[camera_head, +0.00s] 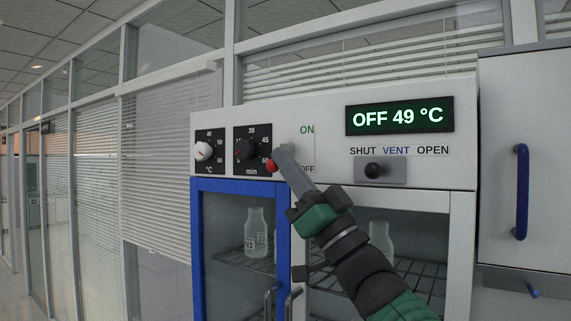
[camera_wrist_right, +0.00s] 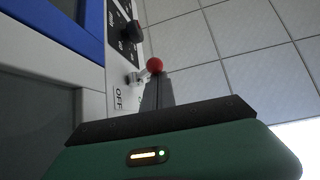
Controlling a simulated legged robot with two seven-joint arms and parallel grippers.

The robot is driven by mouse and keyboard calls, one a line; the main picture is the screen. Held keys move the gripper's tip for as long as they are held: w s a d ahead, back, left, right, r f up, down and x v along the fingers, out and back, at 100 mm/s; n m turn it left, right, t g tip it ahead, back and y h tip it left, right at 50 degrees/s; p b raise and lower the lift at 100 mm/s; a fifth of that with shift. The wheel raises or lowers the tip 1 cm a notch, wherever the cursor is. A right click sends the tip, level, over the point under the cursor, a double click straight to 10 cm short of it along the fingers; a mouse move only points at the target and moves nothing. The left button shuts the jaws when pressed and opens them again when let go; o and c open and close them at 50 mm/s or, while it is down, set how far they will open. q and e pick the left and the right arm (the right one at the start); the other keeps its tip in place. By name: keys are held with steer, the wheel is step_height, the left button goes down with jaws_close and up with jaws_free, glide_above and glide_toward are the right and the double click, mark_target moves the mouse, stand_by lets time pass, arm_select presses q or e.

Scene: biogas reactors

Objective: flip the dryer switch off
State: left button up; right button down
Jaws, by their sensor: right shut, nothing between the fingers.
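The dryer (camera_head: 330,112) is a white cabinet with a control panel above glass doors. Its display (camera_head: 399,116) reads OFF 49 °C. My left gripper is not in view.
Left of the switch are a white temperature knob (camera_head: 203,151) and a dark timer knob (camera_head: 245,150). A black vent slider (camera_head: 374,169) is to the right. Below are a blue-framed door (camera_head: 197,240) and glass bottles. A cabinet with a blue handle (camera_head: 521,192) stands at right.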

steer(key=shift+w+f, duration=0.1)
steer(key=shift+w, duration=0.05)
stand_by(0.5)
steer(key=b+v, duration=0.8)
steer(key=v, duration=0.9)
steer(key=shift+b, duration=0.4)
